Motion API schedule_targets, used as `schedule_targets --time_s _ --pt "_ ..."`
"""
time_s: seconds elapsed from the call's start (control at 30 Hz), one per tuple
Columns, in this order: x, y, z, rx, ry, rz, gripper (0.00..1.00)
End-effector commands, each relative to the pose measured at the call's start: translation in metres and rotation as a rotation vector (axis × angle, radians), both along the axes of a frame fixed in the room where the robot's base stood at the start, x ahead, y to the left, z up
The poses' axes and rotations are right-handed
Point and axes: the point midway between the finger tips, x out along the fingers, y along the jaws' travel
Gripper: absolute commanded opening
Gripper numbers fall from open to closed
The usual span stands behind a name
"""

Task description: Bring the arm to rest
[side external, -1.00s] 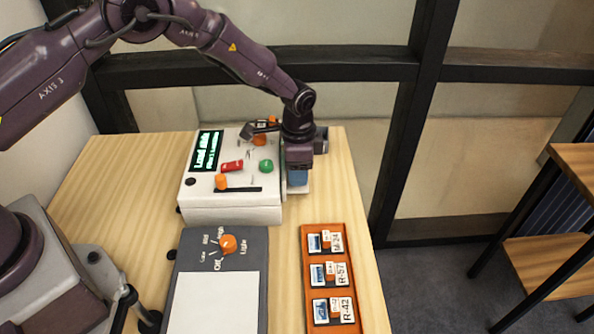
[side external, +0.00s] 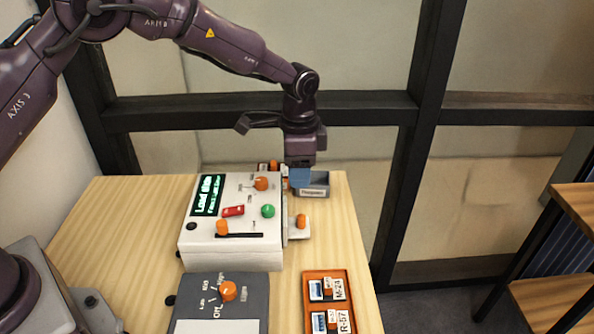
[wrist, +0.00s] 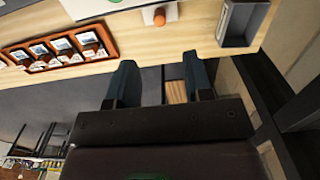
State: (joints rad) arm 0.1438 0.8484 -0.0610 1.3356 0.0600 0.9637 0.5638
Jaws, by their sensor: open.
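The machine has a dark screen with green text, a red switch, a green button and several orange knobs. A small plate with an orange knob (side external: 300,222) sticks out of its right side. That knob shows in the wrist view (wrist: 159,17), beyond the fingertips and apart from them.
An orange rack (side external: 348,300) of labelled slides lies in front right. A dark panel with an orange dial (side external: 228,291) lies front left. A shelf stands right.

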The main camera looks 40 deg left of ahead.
Motion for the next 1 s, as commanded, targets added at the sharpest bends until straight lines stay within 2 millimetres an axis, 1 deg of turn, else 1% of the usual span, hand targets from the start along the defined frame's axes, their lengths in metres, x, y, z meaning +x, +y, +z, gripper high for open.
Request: schedule_targets --time_s 0.1,0.13,0.2,0.27,0.37,0.47,0.57,0.6,0.67,0.7,0.83,1.0 --pt "0.0 0.0 0.0 -0.001 -0.002 0.037 0.47" --pt "-0.002 0.0 -0.003 0.0 0.005 0.06 0.47" --pt "-0.019 0.003 -0.014 0.009 0.051 0.115 0.47" --pt "-0.032 0.006 -0.007 0.015 0.062 0.162 0.47" --pt "-0.054 0.014 0.017 0.018 0.058 0.246 0.47" --pt "-0.076 0.023 0.044 0.016 0.038 0.324 0.47" --pt "-0.102 0.034 0.074 0.01 0.007 0.404 0.47" --pt "-0.114 0.038 0.086 0.005 -0.01 0.436 0.47" --pt "-0.133 0.045 0.104 -0.003 -0.035 0.484 0.47" --pt "-0.146 0.049 0.115 -0.011 -0.055 0.515 0.47" --pt "-0.188 0.062 0.143 -0.039 -0.122 0.606 0.47" --pt "-0.241 0.076 0.167 -0.089 -0.222 0.702 0.47"
